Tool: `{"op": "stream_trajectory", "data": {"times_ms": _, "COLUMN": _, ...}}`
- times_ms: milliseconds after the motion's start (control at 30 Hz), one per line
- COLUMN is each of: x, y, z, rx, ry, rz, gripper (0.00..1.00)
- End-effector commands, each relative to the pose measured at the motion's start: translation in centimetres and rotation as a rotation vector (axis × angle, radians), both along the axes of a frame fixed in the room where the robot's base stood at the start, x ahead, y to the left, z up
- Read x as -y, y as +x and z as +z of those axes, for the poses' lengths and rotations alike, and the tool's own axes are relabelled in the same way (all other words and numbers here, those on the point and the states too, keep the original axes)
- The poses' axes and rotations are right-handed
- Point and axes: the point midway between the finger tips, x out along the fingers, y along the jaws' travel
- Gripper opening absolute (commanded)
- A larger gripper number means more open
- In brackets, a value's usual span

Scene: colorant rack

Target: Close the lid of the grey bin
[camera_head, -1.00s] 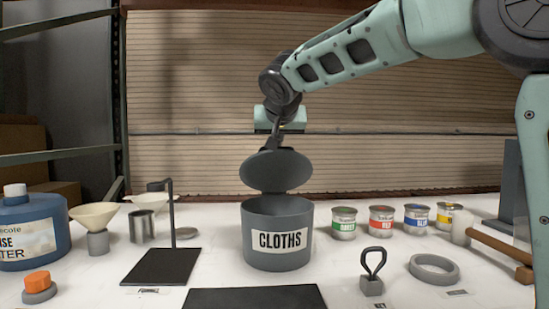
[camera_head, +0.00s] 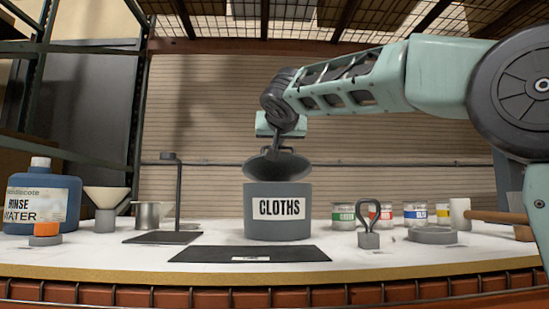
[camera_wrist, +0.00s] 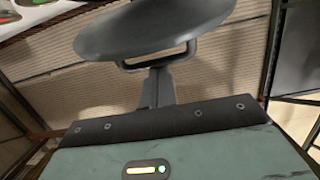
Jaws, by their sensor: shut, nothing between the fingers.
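The grey bin (camera_head: 278,231) labelled CLOTHS stands upright near the middle of the table in the head view. Its round dark grey lid (camera_head: 277,165) is open, tilted above the bin's rear rim. The lid also fills the top of the wrist view (camera_wrist: 155,27). My gripper (camera_head: 281,147) is shut and empty, just behind and above the lid in the head view. In the wrist view my gripper (camera_wrist: 158,82) points at the lid, with a dark loop at the lid's edge in front of it. I cannot tell whether they touch.
A black mat (camera_head: 250,254) lies in front of the bin. Several paint cans (camera_head: 343,215) and a looped tool (camera_head: 369,239) stand to the right. A dark stand (camera_head: 177,205), a funnel (camera_head: 106,197) and a blue rinse water bottle (camera_head: 43,203) are on the left.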

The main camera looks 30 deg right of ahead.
Motion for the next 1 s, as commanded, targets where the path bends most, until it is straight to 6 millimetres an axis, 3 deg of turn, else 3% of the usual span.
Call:
{"op": "stream_trajectory", "data": {"times_ms": 33, "x": -0.1, "y": -0.2, "z": -1.6, "rx": 0.02, "ry": -0.007, "rz": 0.001, "gripper": 0.0}}
{"op": "stream_trajectory", "data": {"times_ms": 300, "x": -0.5, "y": -1.0, "z": -3.2, "rx": 0.121, "ry": -0.049, "rz": 0.0, "gripper": 0.0}}
{"op": "stream_trajectory", "data": {"times_ms": 533, "x": -0.7, "y": -1.7, "z": -4.3, "rx": 0.2, "ry": -0.083, "rz": 0.0, "gripper": 0.0}}
{"op": "stream_trajectory", "data": {"times_ms": 1000, "x": -1.0, "y": -2.3, "z": -5.6, "rx": 0.194, "ry": -0.08, "rz": 0.0, "gripper": 0.0}}
